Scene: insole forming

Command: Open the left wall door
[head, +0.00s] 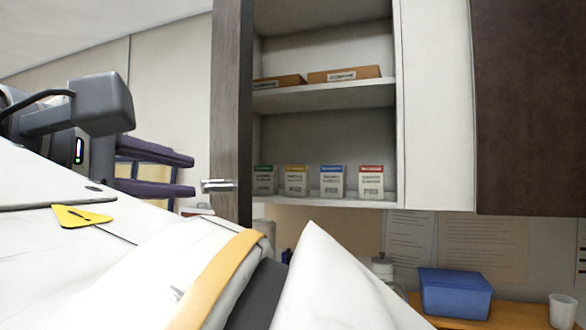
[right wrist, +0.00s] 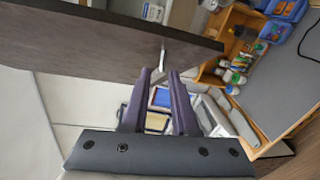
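The left wall door (head: 231,120) is a dark wood panel. It stands swung out from the wall cabinet (head: 436,100), seen nearly edge-on, and the shelves inside show. Its metal handle (head: 218,185) sticks out to the left near the bottom. My right gripper (head: 193,175) has purple fingers spread apart, with the tips just left of the handle. In the right wrist view the door (right wrist: 100,45) spans the top, and the handle (right wrist: 163,60) shows at the gap between the fingertips (right wrist: 160,73). I cannot tell whether they touch it. My left gripper is out of view.
Boxes (head: 331,180) stand on the lower shelf, with brown trays (head: 344,74) above. The right door (head: 530,100) is dark. Below are a blue bin (head: 455,293) and a white cup (head: 563,310) on a counter. My white arm fills the lower foreground.

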